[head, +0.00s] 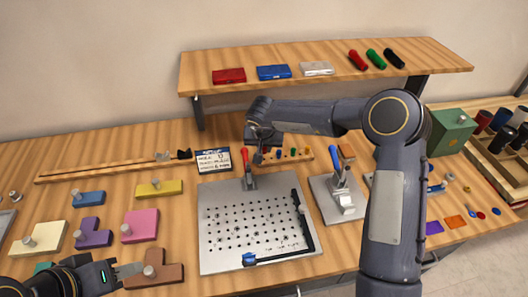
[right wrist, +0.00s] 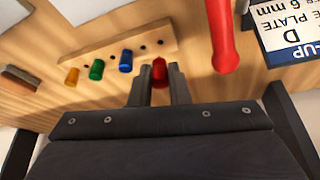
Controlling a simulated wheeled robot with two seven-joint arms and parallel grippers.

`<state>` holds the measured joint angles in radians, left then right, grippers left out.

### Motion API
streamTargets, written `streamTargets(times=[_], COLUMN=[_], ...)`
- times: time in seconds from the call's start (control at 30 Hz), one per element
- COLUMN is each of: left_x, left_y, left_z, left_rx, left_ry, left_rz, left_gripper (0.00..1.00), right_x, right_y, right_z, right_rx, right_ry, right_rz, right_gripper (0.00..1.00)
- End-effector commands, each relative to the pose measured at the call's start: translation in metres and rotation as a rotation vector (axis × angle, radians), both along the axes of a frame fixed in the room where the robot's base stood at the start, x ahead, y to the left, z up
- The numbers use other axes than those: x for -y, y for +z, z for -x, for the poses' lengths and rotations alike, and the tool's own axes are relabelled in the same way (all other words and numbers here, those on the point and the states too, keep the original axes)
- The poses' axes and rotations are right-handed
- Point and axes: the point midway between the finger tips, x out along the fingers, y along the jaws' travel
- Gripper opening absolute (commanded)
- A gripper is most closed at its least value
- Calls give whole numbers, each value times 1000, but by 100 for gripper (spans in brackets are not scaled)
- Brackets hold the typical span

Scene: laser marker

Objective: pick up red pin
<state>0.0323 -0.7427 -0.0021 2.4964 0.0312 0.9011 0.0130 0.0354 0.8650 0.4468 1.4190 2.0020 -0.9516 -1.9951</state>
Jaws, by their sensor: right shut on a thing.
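In the right wrist view, the red pin (right wrist: 159,72) is between the two fingertips of my right gripper (right wrist: 160,88), which is shut on it. Its lower end is hidden, so I cannot tell whether it is clear of the wooden pin rack (right wrist: 165,36). Blue (right wrist: 126,61), green (right wrist: 97,70) and yellow (right wrist: 72,77) pins stand in the rack. In the head view, my right gripper (head: 258,158) is at the left part of the rack. My left gripper (head: 130,272) is low at the left, beside a brown block (head: 168,274); its finger gap is unclear.
A red-handled clamp (head: 246,165) stands close to my right gripper, behind the perforated plate (head: 215,262). A label card (head: 213,161) is left of it. A blue-handled clamp (head: 338,175) stands to the right. A shelf (head: 330,77) overhangs the back.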

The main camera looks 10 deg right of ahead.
Motion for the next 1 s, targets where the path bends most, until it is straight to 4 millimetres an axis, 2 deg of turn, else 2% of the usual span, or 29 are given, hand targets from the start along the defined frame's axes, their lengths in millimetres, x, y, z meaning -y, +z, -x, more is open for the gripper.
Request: streamTargets(times=[0.2,0.3,0.5,0.7,1.0], left_x=[0,0,0,0,0], left_y=[-2,-6,-6,-6,-6], left_z=[0,0,0,0,0], left_rx=[0,0,0,0,0], left_ry=[0,0,0,0,0], left_rz=[0,0,0,0,0], left_gripper=[36,36,36,36,36], right_x=[1,1,1,0,0], right_y=[53,61,79,86,88], right_z=[43,71,110,128,131], right_rx=[6,3,2,1,0], right_ry=[1,1,1,1,1], right_rz=[2,3,3,2,1], right_gripper=[0,0,0,0,0])
